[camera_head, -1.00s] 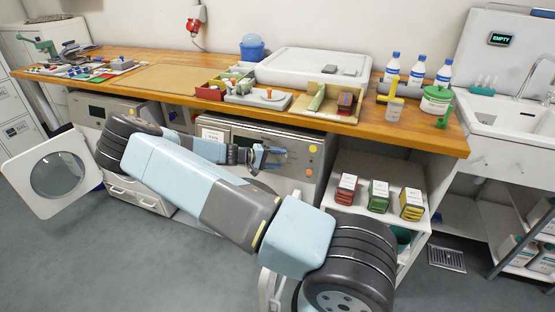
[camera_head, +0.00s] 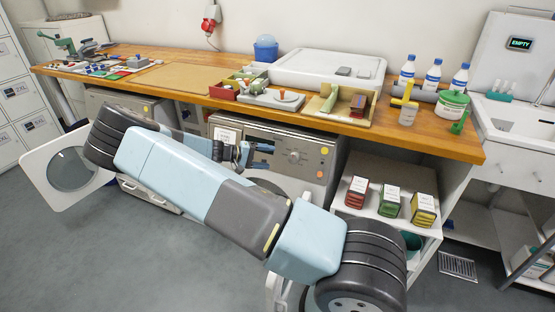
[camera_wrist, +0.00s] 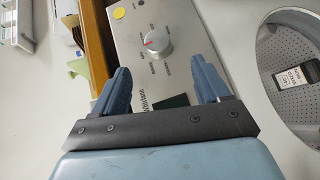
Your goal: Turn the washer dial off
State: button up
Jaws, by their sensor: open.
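The washer (camera_head: 315,185) under the counter has a grey front panel with a round dial (camera_head: 293,157). In the wrist view the dial (camera_wrist: 157,41) is silver-grey with a red mark on its rim, and small printed labels surround it. My gripper (camera_head: 258,155) is in front of the panel, to the left of the dial in the head view. In the wrist view my gripper (camera_wrist: 160,65) has its two blue fingers wide apart and nothing between them. The dial lies beyond the fingertips, roughly centred between them, and looks untouched. The washer's lower front is mostly hidden by my arm.
A perforated drum (camera_wrist: 288,75) with a labelled card shows right in the wrist view. The wooden counter (camera_head: 440,141) overhangs the panel. An open round-windowed door (camera_head: 68,170) stands at left. Shelved boxes (camera_head: 390,202) stand right of the washer.

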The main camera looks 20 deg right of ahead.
jog(key=shift+v, duration=1.9)
jog(key=shift+d, duration=0.1)
